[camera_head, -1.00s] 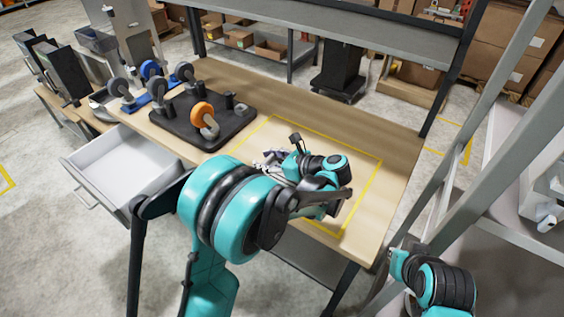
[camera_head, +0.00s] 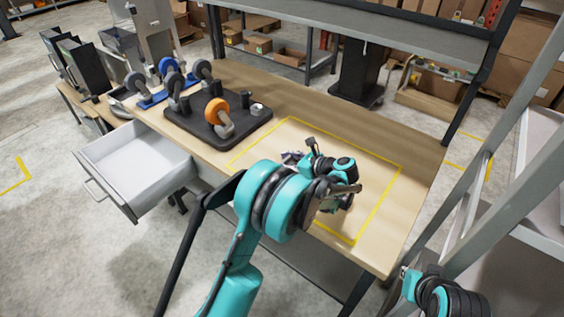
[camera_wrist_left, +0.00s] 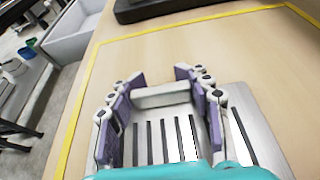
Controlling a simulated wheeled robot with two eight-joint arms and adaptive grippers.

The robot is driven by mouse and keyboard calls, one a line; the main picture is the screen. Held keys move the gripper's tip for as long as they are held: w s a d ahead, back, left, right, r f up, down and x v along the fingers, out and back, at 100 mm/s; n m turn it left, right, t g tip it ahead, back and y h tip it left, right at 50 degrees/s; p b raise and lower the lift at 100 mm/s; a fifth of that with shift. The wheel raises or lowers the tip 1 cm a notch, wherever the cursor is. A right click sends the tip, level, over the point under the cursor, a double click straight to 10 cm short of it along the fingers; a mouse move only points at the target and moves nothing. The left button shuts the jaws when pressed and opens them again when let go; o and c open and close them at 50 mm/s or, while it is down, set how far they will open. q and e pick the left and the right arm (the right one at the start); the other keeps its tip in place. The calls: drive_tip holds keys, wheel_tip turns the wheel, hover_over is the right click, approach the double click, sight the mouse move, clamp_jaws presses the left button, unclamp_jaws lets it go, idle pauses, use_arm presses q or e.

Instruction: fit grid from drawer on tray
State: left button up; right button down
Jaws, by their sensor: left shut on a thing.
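A metal grid (camera_wrist_left: 174,140) with dark slots shows below and between the purple-padded fingers of my left gripper (camera_wrist_left: 160,90) in the left wrist view. The fingers are shut on it; the exact contact is partly hidden. In the head view my left gripper (camera_head: 292,157) is over the yellow-outlined area of the table, and my arm hides most of the grid. The drawer (camera_head: 133,165) is pulled out at the left and looks empty. A dark tray (camera_head: 205,138) carrying wheel-like parts lies on the table behind and left of the gripper. My right gripper is out of view.
An orange wheel (camera_head: 216,109) stands on the dark tray. A blue-based set of wheels (camera_head: 152,99) lies further left. The wooden table (camera_head: 300,105) is clear behind the gripper. A grey metal frame (camera_head: 510,170) rises at the right.

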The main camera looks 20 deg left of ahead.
use_arm(q)
drive_tip(key=o, duration=1.4)
drive_tip(key=shift+f, duration=0.1)
